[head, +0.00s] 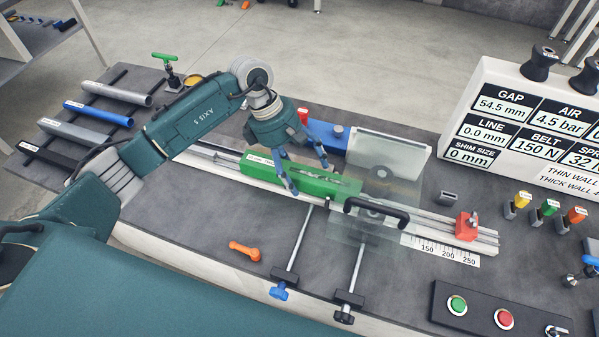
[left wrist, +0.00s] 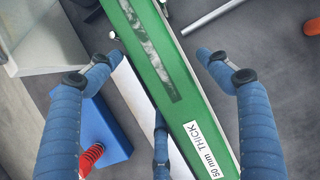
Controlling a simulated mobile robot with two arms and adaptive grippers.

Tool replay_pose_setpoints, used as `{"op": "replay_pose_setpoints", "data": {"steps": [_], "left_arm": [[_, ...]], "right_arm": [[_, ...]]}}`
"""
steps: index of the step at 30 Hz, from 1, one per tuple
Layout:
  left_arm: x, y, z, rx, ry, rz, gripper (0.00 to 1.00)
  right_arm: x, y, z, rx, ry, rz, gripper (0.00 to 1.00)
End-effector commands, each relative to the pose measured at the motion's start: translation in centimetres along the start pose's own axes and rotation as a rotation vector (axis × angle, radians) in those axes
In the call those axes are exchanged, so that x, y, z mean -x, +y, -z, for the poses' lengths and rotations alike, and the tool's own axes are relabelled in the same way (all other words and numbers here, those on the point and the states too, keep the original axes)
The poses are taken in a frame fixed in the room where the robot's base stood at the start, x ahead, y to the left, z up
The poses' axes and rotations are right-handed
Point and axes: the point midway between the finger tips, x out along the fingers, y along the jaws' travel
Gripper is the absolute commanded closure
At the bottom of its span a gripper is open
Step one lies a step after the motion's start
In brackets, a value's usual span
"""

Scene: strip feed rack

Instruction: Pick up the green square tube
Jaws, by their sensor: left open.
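The green square tube (head: 325,187) lies along the pale rail of the feed rack, with its right end near a clear guard. A white label reading 50 mm THICK shows on it in the left wrist view, where the tube (left wrist: 180,110) runs from top to lower right. My left gripper (head: 308,178) is over the middle of the tube, pointing down, open and empty. In the left wrist view, the gripper (left wrist: 158,58) has blue fingers on both sides of the tube, apart from it. A third finger shows low in the middle. My right gripper is not in view.
A clear guard (head: 365,228) with a black handle stands right of the tube. A blue block (head: 326,136) lies behind it. A red stop (head: 467,227) sits on the rail's right. Other tubes, including a blue one (head: 103,112), lie at left. An orange handle (head: 245,251) lies in front.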

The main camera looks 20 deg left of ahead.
Motion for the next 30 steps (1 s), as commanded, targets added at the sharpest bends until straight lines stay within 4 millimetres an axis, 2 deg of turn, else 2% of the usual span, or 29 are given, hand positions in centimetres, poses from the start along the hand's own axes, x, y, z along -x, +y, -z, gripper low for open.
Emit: {"op": "replay_pose_setpoints", "data": {"steps": [6, 7, 18, 30], "left_arm": [[-0.17, 0.03, 0.01, -0.001, 0.000, -0.001, 0.22], [-0.17, 0.03, 0.01, -0.001, 0.000, -0.001, 0.26], [-0.12, 0.02, -0.01, -0.001, 0.000, -0.001, 1.00], [0.47, 0.23, -0.34, -0.004, -0.005, -0.007, 1.00]], "right_arm": [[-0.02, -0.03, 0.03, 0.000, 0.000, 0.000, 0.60], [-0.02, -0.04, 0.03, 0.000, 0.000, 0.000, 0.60], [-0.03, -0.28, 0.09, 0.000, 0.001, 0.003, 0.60], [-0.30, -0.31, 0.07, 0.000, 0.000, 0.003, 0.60]]}}
